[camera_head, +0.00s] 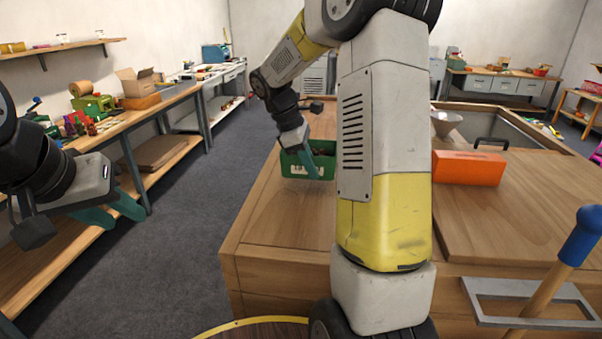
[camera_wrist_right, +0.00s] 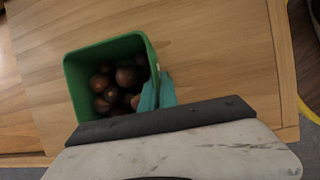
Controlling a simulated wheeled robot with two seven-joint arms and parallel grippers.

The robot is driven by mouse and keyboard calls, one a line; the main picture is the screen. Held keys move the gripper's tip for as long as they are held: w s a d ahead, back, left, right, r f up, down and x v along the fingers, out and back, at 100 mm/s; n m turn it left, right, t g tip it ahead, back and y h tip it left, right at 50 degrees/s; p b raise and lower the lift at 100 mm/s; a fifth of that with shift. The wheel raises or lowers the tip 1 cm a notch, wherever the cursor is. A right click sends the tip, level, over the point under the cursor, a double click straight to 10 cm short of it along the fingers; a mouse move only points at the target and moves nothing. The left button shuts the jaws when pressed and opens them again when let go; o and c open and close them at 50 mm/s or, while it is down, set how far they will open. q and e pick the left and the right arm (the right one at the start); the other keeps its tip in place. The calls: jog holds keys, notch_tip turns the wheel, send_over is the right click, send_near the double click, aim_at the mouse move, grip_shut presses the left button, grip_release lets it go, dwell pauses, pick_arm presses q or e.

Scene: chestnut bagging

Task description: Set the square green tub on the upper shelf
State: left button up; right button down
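The square green tub (camera_head: 297,168) stands on the wooden worktop in the middle of the head view, with round brown chestnuts inside. The tub (camera_wrist_right: 98,50) fills the upper left of the right wrist view, its open top facing the camera. My right gripper (camera_head: 314,160) reaches down to the tub's rim. Its teal fingers (camera_wrist_right: 156,93) sit close together at one wall, one inside and one outside, seemingly closed on it. A wall shelf (camera_head: 70,47) is at the upper left.
An orange box (camera_head: 468,168) and a metal funnel (camera_head: 446,121) are on the worktop at right. A cluttered workbench (camera_head: 130,122) stands at the left below the shelf, which holds small items. Grey floor lies between. My right arm hides part of the worktop.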

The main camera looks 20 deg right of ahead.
jog(key=shift+w+d, duration=0.3)
jog(key=shift+d, duration=0.6)
jog(key=shift+d+f, duration=0.15)
jog(key=shift+f, duration=1.7)
jog(key=c, duration=1.6)
grip_release()
jog(key=shift+f, duration=0.15)
jog(key=shift+c, duration=0.2)
